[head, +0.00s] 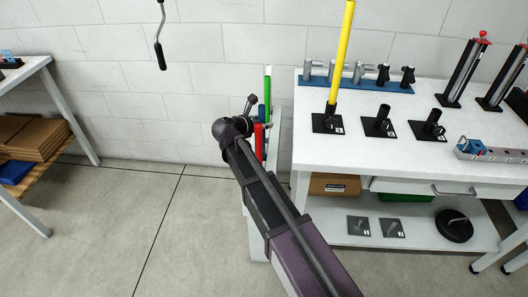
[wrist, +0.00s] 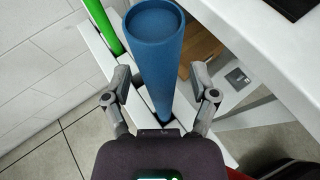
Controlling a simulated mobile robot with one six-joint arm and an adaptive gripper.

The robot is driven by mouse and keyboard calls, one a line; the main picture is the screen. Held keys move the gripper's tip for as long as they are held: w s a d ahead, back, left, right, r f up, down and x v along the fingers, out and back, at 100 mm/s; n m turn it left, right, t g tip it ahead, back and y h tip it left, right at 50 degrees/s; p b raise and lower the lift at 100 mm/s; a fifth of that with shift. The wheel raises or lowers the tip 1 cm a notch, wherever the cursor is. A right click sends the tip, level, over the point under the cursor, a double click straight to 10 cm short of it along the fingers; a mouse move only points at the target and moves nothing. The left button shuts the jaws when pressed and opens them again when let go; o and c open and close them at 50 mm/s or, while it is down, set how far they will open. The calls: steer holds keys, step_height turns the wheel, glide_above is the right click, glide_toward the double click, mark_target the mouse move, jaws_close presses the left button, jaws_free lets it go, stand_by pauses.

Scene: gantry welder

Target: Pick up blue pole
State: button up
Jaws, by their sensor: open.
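The blue pole (wrist: 155,45) stands in the rack, its round top close to the camera in the wrist view. My gripper (wrist: 160,75) is open, with one finger on either side of the pole. I cannot tell whether either finger touches it. In the head view, my gripper (head: 250,108) is at the rack beside the table and mostly hides the blue pole. The rack (head: 278,140) also holds a green pole (head: 267,90) behind the gripper and a red one (head: 259,141) partly hidden by my arm.
The white table (head: 440,125) stands just right of the rack. A yellow pole (head: 341,50) is upright in a black holder (head: 327,122); two more black holders stand beside it. A shelf unit (head: 45,75) is at the far left. The floor (head: 120,220) between is clear.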

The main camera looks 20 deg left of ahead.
stand_by(0.4)
jaws_close()
stand_by(0.4)
step_height(320, 180, up, 18)
steer(key=p, duration=1.8)
steer(key=shift+s+a, duration=0.1)
steer(key=shift+s, duration=0.05)
stand_by(0.4)
